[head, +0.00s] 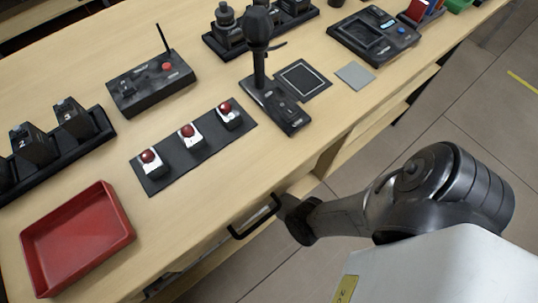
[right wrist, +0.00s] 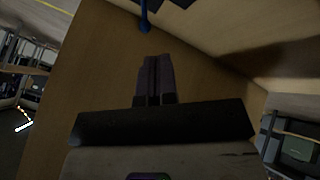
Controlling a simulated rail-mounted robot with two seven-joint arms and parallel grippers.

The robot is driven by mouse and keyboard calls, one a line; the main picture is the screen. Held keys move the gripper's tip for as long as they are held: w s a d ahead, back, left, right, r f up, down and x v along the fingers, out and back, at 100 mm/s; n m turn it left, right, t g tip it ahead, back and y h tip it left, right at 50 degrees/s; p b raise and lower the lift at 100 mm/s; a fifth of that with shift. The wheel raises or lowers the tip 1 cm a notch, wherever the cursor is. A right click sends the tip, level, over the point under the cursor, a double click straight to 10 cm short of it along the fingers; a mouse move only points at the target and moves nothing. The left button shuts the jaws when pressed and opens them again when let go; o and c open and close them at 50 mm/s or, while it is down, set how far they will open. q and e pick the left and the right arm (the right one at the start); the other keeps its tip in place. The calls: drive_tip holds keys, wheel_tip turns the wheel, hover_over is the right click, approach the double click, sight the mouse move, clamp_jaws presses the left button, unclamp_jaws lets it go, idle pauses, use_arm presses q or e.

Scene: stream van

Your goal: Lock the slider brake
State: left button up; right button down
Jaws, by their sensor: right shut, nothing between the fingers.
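My right gripper (right wrist: 155,58) is shut and empty in the right wrist view, in front of a wooden panel. A small blue rod with a rounded end (right wrist: 145,22) lies just beyond its fingertips, apart from them. I cannot tell whether this is the slider brake. No slider brake can be made out for certain in the head view. There my right arm comes in from the right, its end (head: 299,219) beside the black handle (head: 256,217) at the desk's front edge. My left gripper is not in view.
The wooden desk holds a red tray (head: 42,244), a black strip with red-topped buttons (head: 160,181), a black box with an antenna (head: 150,87) and a black upright stick device (head: 262,75). Floor is open right of the desk.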

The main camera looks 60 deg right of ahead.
drive_tip(key=b+x, duration=0.3)
drive_tip(key=x, duration=0.4)
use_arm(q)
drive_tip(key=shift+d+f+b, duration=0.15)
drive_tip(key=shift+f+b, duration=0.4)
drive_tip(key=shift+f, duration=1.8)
use_arm(e)
drive_tip(key=shift+x, duration=0.8)
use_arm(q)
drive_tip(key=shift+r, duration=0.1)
use_arm(e)
drive_tip(key=shift+s+r, duration=0.1)
drive_tip(key=shift+r, duration=0.05)
